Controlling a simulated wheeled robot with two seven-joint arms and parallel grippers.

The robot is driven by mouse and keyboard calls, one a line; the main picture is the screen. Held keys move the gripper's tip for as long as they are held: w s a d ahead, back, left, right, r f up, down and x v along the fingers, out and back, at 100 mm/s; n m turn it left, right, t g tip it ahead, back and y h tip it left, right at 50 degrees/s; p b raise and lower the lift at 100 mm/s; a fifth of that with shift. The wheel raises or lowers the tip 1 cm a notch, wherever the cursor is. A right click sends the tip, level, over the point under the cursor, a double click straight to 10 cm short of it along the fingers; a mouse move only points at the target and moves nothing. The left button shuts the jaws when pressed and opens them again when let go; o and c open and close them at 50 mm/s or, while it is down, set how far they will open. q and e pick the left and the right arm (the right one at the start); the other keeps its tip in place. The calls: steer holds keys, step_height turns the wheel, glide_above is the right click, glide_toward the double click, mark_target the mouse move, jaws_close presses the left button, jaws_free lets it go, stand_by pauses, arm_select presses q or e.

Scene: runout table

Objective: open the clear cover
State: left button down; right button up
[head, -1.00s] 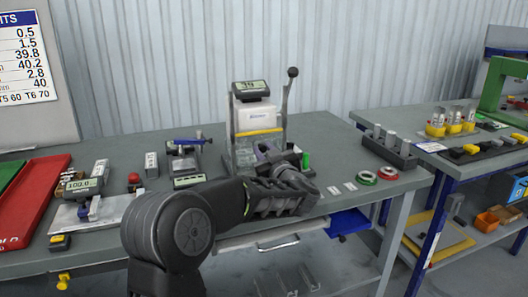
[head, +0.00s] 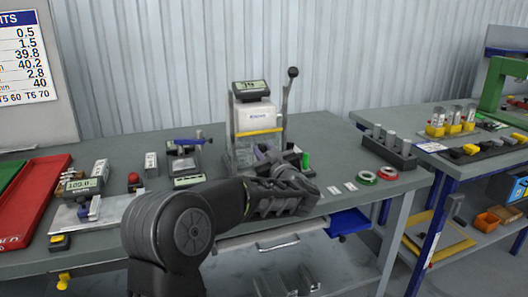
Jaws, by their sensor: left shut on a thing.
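The clear cover (head: 243,153) shows as a see-through panel low on the front of the white bench machine (head: 252,116), under a yellow strip. My left gripper (head: 277,161) is right in front of the machine's lower part, at the right side of the cover. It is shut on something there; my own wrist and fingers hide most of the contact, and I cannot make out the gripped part. How far the cover stands open cannot be told. My right gripper is not in view.
A lever with a dark knob (head: 292,72) rises at the machine's right. A green cylinder (head: 305,160) stands close to the gripper. Red and green rings (head: 367,177) lie further right. Gauges and a small stand (head: 186,155) are to the left. A blue bin (head: 349,222) hangs below the table edge.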

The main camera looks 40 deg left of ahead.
arm_select(q)
steer(key=shift+r, duration=0.1)
step_height(320, 180, up, 13)
steer(key=p, duration=1.1)
steer(key=shift+f, duration=0.3)
steer(key=c, duration=1.2)
jaws_free()
steer(key=b+v, duration=0.1)
steer(key=v, duration=0.6)
steer(key=shift+s+d+b, duration=0.2)
steer(key=shift+d+b, duration=0.1)
steer(key=shift+d, duration=0.05)
